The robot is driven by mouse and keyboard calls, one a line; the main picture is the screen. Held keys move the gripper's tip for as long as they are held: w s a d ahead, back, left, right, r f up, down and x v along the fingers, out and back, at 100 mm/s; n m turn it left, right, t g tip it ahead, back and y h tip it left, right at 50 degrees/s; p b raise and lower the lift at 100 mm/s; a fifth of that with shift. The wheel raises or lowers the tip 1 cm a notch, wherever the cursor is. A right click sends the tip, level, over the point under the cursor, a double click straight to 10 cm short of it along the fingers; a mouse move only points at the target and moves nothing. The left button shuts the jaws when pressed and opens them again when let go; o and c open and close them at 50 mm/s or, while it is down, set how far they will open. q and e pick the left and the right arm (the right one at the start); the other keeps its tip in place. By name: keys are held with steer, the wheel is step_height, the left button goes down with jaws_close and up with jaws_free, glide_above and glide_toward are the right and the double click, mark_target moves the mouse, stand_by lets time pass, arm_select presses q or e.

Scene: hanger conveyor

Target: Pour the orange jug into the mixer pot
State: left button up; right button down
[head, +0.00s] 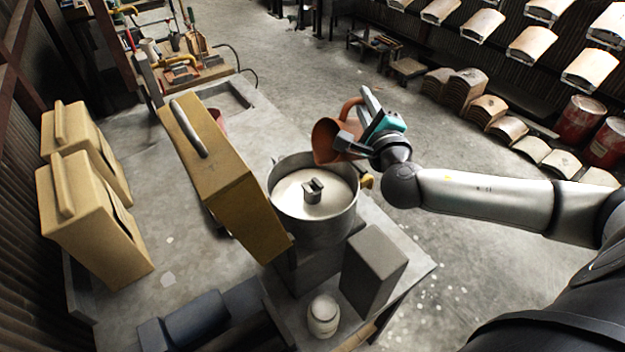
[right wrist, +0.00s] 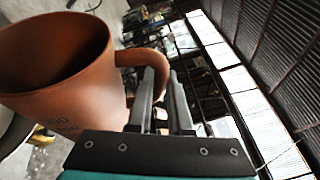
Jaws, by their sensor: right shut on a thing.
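The orange jug (head: 330,141) is tilted over the right rim of the mixer pot (head: 313,228), its mouth toward the pot. My right gripper (head: 360,127) is shut on the jug's handle, at the right of the pot. In the right wrist view the jug (right wrist: 75,95) fills the left side, and its handle passes between the fingers of my right gripper (right wrist: 160,95). The metal pot holds pale, whitish contents with a metal fitting (head: 313,188) in the middle. No stream from the jug shows. My left gripper is not in view.
A tan mixer housing (head: 225,170) stands just left of the pot. A grey block (head: 373,270) and a white jar (head: 323,314) are on the table in front. Tan containers (head: 95,215) stand at the left. Open floor lies behind the right arm.

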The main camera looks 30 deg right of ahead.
steer(key=d+m+g, duration=0.1)
steer(key=m, duration=0.1)
steer(key=d+f+m+y, duration=0.1)
steer(key=d+m, duration=0.1)
steer(key=shift+w+g, duration=0.2)
steer(key=shift+g, duration=0.2)
steer(key=f+m, duration=0.1)
steer(key=f+m+g+y, duration=0.1)
steer(key=f+m, duration=0.1)
steer(key=shift+d+f+m+y, duration=0.15)
steer(key=shift+d+m+y, duration=0.15)
steer(key=shift+m+y, duration=0.1)
steer(key=shift+a+f+m+g+y, duration=0.25)
steer(key=shift+a+f+m+y, duration=0.25)
steer(key=shift+f, duration=0.4)
steer(key=shift+a+f+m+g+y, duration=0.15)
steer(key=shift+f+m+g+y, duration=0.2)
steer(key=shift+f+m, duration=0.45)
steer(key=shift+f, duration=0.1)
